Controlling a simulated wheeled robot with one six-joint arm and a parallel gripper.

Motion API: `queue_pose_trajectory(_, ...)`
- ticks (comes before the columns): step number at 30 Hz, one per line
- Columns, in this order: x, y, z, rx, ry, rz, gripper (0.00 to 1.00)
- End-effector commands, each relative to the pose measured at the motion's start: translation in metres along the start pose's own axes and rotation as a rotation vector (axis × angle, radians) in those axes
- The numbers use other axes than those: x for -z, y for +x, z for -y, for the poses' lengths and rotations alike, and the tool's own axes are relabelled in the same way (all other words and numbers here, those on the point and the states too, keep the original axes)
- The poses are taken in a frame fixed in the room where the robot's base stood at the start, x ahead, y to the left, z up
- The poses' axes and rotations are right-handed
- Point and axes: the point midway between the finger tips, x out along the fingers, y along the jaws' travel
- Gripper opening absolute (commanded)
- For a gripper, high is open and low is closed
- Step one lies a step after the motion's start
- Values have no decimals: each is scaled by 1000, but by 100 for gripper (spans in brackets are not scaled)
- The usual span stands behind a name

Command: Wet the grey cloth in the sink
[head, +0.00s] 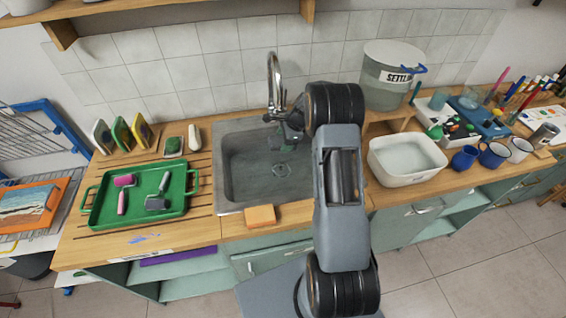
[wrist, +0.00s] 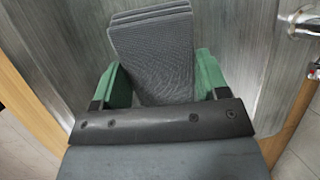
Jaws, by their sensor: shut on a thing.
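The grey cloth (wrist: 155,45), a folded piece with a fine mesh texture, is held between the green fingers of my gripper (wrist: 159,75) in the wrist view. Its far end sticks out past the fingertips over the grey metal sink (wrist: 245,60). In the head view my gripper (head: 282,140) is over the right half of the sink (head: 235,180), just below the chrome tap (head: 273,75). The cloth cannot be made out clearly there. The tap also shows at the upper right of the wrist view (wrist: 307,20). I cannot see any running water.
An orange sponge (head: 261,216) lies on the front edge of the sink. A green tray (head: 95,210) with rollers stands to the left. A white basin (head: 385,172) and a clear settling bucket (head: 390,80) stand to the right. The sink's left half is free.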

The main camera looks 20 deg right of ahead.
Motion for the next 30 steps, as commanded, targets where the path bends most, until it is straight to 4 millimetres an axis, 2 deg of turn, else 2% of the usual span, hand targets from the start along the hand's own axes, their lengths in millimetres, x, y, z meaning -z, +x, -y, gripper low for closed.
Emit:
queue_pose_trajectory(15,-1,-3,0,0,0,0,49)
queue_pose_trajectory(30,-15,-38,6,0,-1,0,49)
